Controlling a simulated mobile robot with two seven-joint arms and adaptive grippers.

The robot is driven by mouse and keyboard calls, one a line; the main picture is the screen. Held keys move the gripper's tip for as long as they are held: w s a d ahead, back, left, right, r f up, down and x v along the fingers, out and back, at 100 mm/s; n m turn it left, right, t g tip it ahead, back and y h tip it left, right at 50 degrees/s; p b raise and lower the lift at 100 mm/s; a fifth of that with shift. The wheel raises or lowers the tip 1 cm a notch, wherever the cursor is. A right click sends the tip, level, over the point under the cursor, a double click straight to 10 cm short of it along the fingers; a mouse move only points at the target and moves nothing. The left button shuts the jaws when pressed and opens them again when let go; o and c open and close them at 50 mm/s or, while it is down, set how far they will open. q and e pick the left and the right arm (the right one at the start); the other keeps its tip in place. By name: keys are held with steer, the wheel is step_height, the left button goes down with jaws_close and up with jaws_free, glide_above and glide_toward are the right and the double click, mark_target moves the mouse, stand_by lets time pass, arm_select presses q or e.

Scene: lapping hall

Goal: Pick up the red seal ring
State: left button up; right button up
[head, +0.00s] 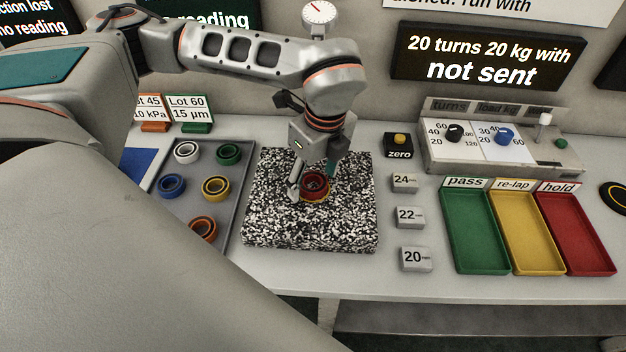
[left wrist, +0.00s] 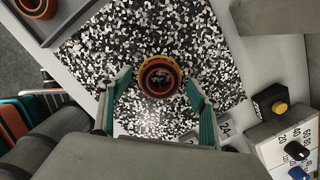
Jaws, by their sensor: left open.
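The red seal ring (head: 318,190) lies on the black-and-white speckled block (head: 262,222), with a yellow rim showing around its base. It also shows in the left wrist view (left wrist: 147,79), dark inside. My left gripper (head: 314,180) is open above the block, pointing down, with one finger on each side of the ring. In the left wrist view its green-backed fingertips (left wrist: 158,80) stand apart from the ring with gaps on both sides. My right gripper is not in view.
A grey tray (head: 190,200) with several coloured rings stands left of the block. Marked small blocks (head: 410,217) and a black zero button box (head: 398,150) stand to the right. Beyond are green (head: 474,235), yellow (head: 530,235) and red (head: 580,235) trays and a control panel (head: 500,150).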

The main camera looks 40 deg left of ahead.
arm_select(q)
steer(key=shift+c, duration=0.4)
steer(key=c, duration=1.1)
step_height(320, 180, up, 20)
steer(key=shift+p, duration=0.95)
